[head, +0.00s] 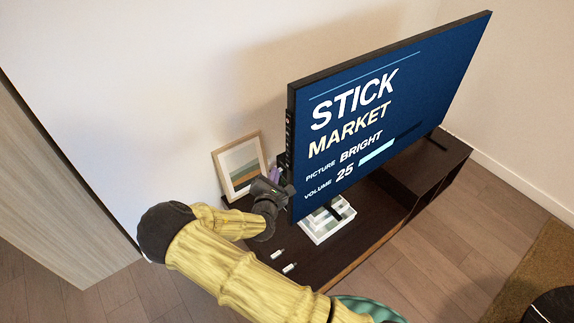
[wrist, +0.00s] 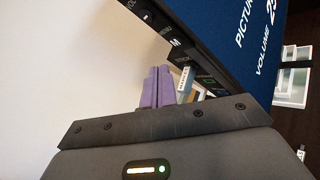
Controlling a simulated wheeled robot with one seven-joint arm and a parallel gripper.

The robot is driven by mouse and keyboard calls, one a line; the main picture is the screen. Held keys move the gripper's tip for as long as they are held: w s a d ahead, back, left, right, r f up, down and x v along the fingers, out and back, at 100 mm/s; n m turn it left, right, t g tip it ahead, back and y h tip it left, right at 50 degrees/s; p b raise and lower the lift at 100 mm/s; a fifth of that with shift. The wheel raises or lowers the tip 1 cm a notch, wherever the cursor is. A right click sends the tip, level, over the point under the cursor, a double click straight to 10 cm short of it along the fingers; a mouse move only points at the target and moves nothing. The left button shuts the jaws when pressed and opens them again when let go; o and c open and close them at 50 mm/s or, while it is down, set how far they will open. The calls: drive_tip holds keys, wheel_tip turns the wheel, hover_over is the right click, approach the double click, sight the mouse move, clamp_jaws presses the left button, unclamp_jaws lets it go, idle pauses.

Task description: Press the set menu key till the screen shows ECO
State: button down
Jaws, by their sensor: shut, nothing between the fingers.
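The television (head: 400,80) stands on a dark low cabinet. Its blue screen reads STICK MARKET, PICTURE BRIGHT and VOLUME 25. A column of small keys runs along its left side edge (head: 290,125). In the head view my gripper (head: 276,172) is at the screen's lower left; contact cannot be told.
A framed picture (head: 240,168) leans against the wall behind my gripper. The cabinet (head: 335,243) carries a pale patterned item (head: 340,218) under the screen and two small white items (head: 288,267) at its front left. A brown rug (head: 545,265) lies at right.

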drive_tip(key=s+a, duration=0.2)
drive_tip(key=shift+a, duration=0.35)
idle(2.4)
drive_tip(key=a+m+t+b, duration=0.1)
drive_tip(key=b, duration=0.1)
drive_tip(key=s+a+m+t+b, duration=0.1)
drive_tip(key=m, duration=0.1)
drive_tip(key=s+a+m+t+h+b, duration=0.1)
drive_tip(key=t+b, duration=0.1)
drive_tip(key=shift+a+f+b, duration=0.1)
drive_tip(key=shift+f+b, duration=0.25)
drive_tip(key=shift+w, duration=0.1)
drive_tip(key=w+d, duration=0.5)
drive_tip(key=d, duration=0.2)
drive_tip(key=shift+d+p, duration=0.2)
drive_tip(key=shift+p, duration=0.1)
